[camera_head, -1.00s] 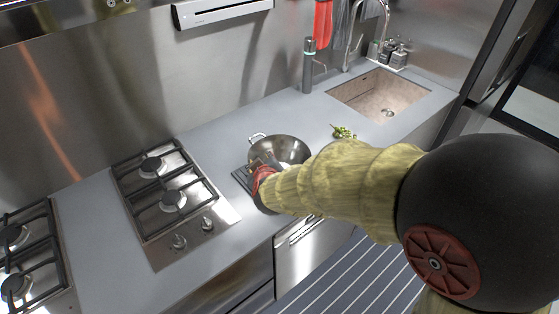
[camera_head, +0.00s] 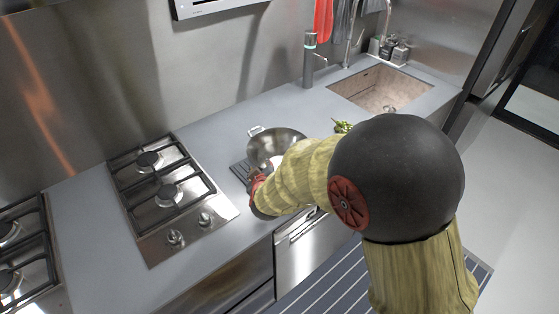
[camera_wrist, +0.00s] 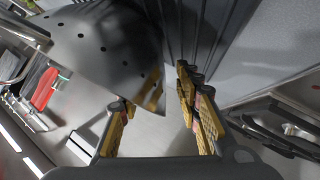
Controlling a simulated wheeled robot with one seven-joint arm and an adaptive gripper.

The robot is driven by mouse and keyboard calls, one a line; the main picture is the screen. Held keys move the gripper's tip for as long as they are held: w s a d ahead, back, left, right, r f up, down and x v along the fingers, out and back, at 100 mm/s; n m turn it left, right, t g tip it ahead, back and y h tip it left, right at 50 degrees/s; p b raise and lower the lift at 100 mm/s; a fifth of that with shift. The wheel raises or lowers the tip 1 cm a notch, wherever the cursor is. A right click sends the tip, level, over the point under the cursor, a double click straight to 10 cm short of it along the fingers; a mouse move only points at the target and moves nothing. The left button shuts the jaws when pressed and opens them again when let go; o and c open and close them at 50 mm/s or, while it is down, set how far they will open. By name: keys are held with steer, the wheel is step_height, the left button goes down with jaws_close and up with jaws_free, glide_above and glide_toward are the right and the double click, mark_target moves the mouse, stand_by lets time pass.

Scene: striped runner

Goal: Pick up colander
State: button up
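The colander (camera_head: 283,138) is a grey metal bowl with a loop handle at its far left rim, on the counter right of the cooktop. In the wrist view its perforated curved wall (camera_wrist: 100,45) fills the upper left. My gripper (camera_wrist: 168,82) is open, its yellow-padded fingers apart at the colander's edge. The left finger's tip overlaps the edge in the picture; I cannot tell whether it touches. In the head view my arm hides the fingers and the colander's near side.
The gas cooktop (camera_head: 170,200) is to the left. Green produce (camera_head: 342,127), a grey bottle (camera_head: 309,62) and the sink (camera_head: 375,88) are to the right. Counter between cooktop and colander is clear.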

mark_target(261, 166)
steer(key=b+x, duration=0.1)
steer(key=x, duration=0.3)
steer(key=shift+c, duration=0.9)
jaws_close()
